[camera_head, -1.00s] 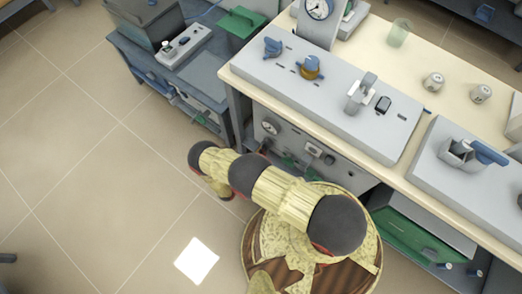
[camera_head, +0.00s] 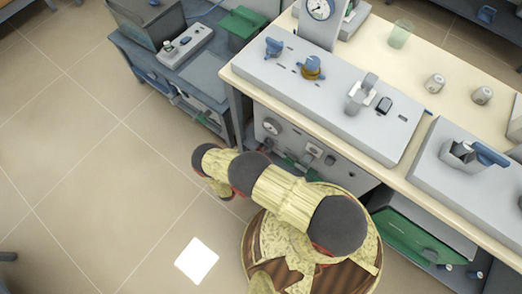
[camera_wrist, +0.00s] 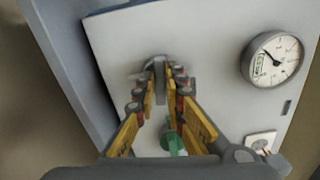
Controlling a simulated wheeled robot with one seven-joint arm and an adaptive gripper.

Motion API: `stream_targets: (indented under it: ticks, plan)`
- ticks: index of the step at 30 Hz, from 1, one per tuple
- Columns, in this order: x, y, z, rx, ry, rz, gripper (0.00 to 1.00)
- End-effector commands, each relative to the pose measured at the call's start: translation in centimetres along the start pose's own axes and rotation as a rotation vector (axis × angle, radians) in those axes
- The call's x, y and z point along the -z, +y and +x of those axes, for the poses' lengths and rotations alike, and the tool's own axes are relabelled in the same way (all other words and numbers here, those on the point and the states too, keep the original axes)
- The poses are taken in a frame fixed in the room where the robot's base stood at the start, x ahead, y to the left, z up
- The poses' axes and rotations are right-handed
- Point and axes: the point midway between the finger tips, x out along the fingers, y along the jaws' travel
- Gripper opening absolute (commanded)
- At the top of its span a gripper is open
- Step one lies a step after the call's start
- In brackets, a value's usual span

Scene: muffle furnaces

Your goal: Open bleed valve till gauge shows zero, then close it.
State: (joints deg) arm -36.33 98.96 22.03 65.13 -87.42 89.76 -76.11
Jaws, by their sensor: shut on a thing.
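My gripper (camera_wrist: 160,85) has yellow fingers that are shut on a small grey handle (camera_wrist: 160,72), likely the bleed valve, on a light grey panel. The fingers hide part of the handle, so its turn angle is hard to tell. A round white-faced gauge (camera_wrist: 275,58) is on the same panel, to the right of my gripper. Its dark needle points up and left; the numbers are too small to read.
A green handle (camera_wrist: 173,142) shows between my fingers, nearer the wrist camera. A white socket-like plate (camera_wrist: 261,143) sits below the gauge. Open floor lies left.

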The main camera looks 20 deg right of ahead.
Motion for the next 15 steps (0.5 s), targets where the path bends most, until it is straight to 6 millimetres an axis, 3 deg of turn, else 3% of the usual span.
stream_targets:
  ticks: [15]
  plan:
    - [-0.07,0.22,-0.03,-0.003,-0.001,-0.149,0.00]
